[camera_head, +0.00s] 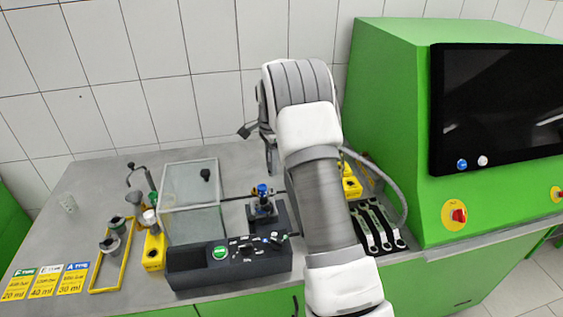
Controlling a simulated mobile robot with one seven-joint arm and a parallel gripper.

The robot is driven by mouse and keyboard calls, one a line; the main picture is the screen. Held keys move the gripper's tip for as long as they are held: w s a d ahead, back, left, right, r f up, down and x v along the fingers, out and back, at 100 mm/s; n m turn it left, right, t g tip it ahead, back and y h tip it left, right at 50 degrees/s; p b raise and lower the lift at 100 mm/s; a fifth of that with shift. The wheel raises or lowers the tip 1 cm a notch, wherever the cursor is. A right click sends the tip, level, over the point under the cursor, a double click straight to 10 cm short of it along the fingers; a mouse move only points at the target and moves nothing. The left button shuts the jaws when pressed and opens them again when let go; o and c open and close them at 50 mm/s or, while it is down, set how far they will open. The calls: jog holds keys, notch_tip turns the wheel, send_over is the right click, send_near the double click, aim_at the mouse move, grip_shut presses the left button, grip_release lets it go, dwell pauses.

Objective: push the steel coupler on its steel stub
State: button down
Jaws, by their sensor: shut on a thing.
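My arm reaches up through the middle of the view and bends over the bench. My gripper (271,157) shows only as dark parts at the left edge of my wrist, above the bench near the back wall. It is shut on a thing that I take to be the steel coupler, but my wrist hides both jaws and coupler. A grey hose (389,184) arches from the right of the bench and goes behind my arm. I cannot make out the steel stub, nor whether the coupler touches it.
A clear tank (191,188) and a black control box (228,262) stand left of my arm. Yellow blocks (351,188) and wrenches on a dark mat (357,239) lie right of it. A green cabinet (392,95) with a screen blocks the right. The bench's back left is mostly clear.

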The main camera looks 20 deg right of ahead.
jog(key=shift+f+b, duration=1.35)
jog(key=shift+f, duration=0.75)
jog(key=shift+f, duration=0.3)
jog(key=shift+f+b, duration=0.45)
jog(key=shift+f, duration=0.15)
jog(key=shift+f+b, duration=0.35)
jog(key=shift+f, duration=0.3)
dwell(0.8)
jog(key=c, duration=0.6)
grip_release()
jog(key=shift+r+p, duration=2.25)
jog(key=shift+r, duration=1.3)
